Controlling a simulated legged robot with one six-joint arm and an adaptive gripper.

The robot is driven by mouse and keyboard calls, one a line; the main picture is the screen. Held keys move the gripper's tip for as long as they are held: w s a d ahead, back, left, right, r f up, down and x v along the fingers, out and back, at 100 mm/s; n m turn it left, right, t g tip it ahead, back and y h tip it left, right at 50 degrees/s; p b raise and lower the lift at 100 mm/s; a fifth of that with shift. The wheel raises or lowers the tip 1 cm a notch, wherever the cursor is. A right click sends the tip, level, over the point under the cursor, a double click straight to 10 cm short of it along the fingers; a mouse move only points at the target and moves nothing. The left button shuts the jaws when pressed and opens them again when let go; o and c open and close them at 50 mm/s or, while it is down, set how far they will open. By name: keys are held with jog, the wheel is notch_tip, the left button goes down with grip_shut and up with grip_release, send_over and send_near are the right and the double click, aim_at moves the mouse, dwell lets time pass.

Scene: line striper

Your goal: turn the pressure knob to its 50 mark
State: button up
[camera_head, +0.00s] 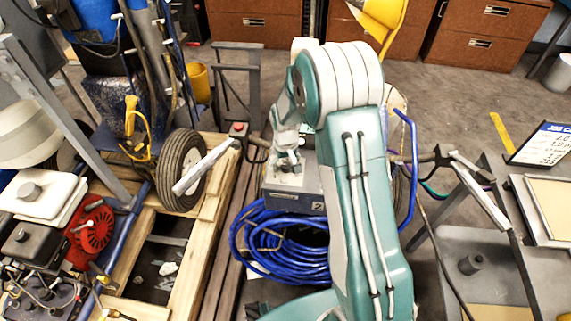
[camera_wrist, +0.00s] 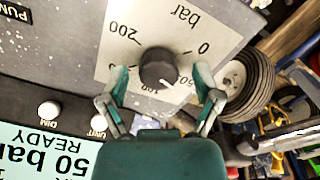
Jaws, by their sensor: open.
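The pressure knob (camera_wrist: 158,68) is black and round and stands out from a pale dial plate (camera_wrist: 112,55) marked in bar. The plate is upside down in the wrist view. The knob's white pointer is at its lower right, between the 50 and 100 marks. My gripper (camera_wrist: 161,76) is open, with one finger on each side of the knob; a gap seems to show on both sides. In the head view my gripper (camera_head: 287,150) is over the grey control box (camera_head: 290,198), and the knob cannot be made out there.
A lit display (camera_wrist: 45,150) reading "50 bar READY" and two white buttons, DIM (camera_wrist: 48,109) and UNIT (camera_wrist: 98,123), are beside the dial. A blue hose coil (camera_head: 285,245) lies before the box. A wheel (camera_head: 181,168) stands to its left.

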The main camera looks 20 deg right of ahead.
notch_tip(320, 180, up, 12)
dwell(0.5)
dwell(0.3)
notch_tip(320, 180, up, 7)
jog(key=t, duration=0.1)
send_over(285, 165)
jog(key=s, duration=0.4)
jog(key=s+r+t, duration=0.2)
jog(key=s+r, duration=0.6)
jog(key=s+r+m+t, duration=0.1)
jog(key=s+r+t, duration=0.1)
jog(key=s, duration=1.3)
jog(key=shift+s+r+t, duration=0.15)
jog(key=shift+r+t, duration=0.15)
jog(key=shift+r, duration=0.05)
